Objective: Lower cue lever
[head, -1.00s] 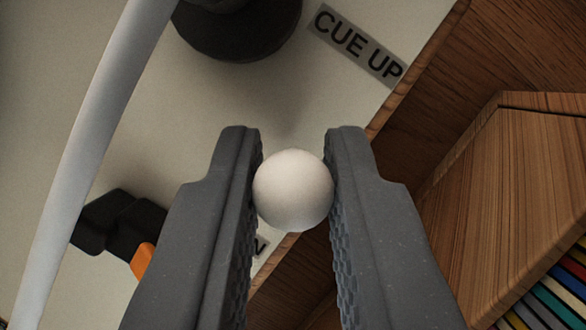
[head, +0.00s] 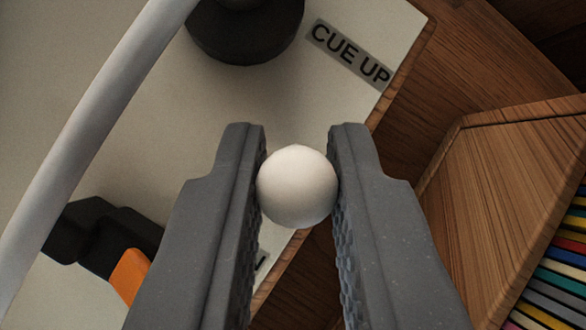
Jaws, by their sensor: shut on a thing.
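My gripper (head: 296,185) is shut on a white ball-shaped knob (head: 297,187), which sits between the two grey fingertips and touches both. I take the knob to be the end of the cue lever; the rest of the lever is hidden behind it. A "CUE UP" label (head: 351,54) lies on the pale deck top (head: 330,110), above and right of the knob. Part of a second label (head: 262,262) shows between the fingers, mostly hidden by the left finger.
A light grey tonearm tube (head: 85,135) crosses the left side, with a black and orange headshell (head: 110,245) at lower left. A round black base (head: 245,30) stands at the top. A wooden crate (head: 490,190) with colourful record sleeves (head: 560,270) is at right.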

